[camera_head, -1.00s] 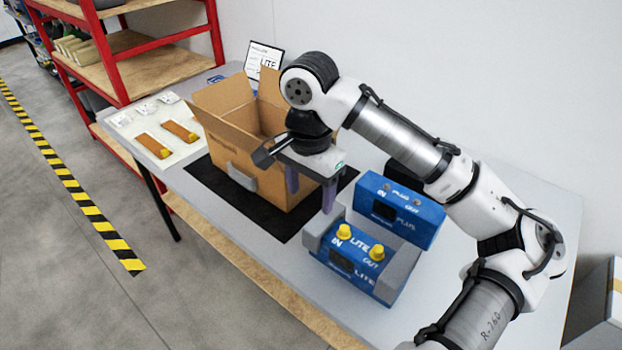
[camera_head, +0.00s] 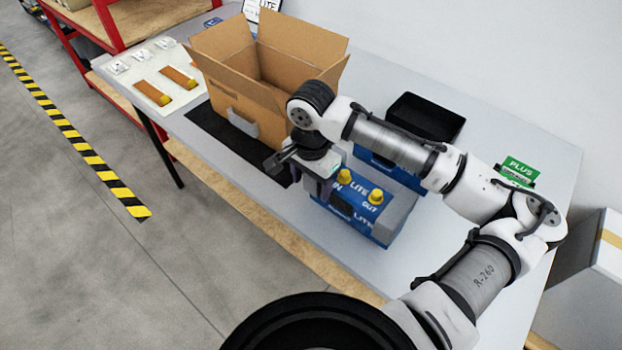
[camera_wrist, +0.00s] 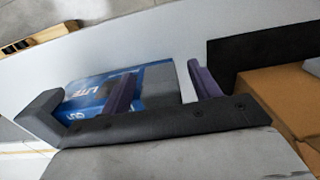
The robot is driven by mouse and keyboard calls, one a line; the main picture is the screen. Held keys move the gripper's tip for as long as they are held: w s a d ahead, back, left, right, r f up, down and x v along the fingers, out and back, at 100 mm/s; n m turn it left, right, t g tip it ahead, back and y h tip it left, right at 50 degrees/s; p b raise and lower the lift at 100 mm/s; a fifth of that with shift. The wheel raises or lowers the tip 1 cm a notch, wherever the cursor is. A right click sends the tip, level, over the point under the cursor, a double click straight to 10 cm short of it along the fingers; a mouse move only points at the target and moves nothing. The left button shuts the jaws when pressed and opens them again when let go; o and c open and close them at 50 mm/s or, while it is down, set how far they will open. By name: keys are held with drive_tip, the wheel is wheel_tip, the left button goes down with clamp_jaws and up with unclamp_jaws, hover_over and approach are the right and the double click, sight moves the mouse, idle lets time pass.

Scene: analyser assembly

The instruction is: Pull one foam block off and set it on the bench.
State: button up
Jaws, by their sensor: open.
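The blue LITE analyser (camera_head: 345,207) stands on the bench with yellow caps on its IN and OUT ports. A grey foam block (camera_head: 398,215) covers its right end. The foam block at its left end is mostly hidden by my gripper (camera_head: 318,185) in the head view. In the wrist view, this left grey foam block (camera_wrist: 160,84) shows between the purple fingers of my gripper (camera_wrist: 163,82). The fingers are open, one over the analyser side and one over the bench side. I cannot tell whether they touch the foam. The bench (camera_head: 230,153) is light grey.
An open cardboard box (camera_head: 240,95) stands on a black mat (camera_head: 215,130) close behind my gripper. A black tray (camera_head: 425,115) and a partly hidden blue box (camera_head: 385,172) are behind my arm. Bare bench lies at the right, near a green PLUS card (camera_head: 520,168).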

drive_tip(key=shift+f, duration=0.1)
drive_tip(key=c, duration=1.1)
drive_tip(key=shift+r+p, duration=0.5)
drive_tip(key=shift+r+p, duration=2)
drive_tip(key=shift+r, duration=1.45)
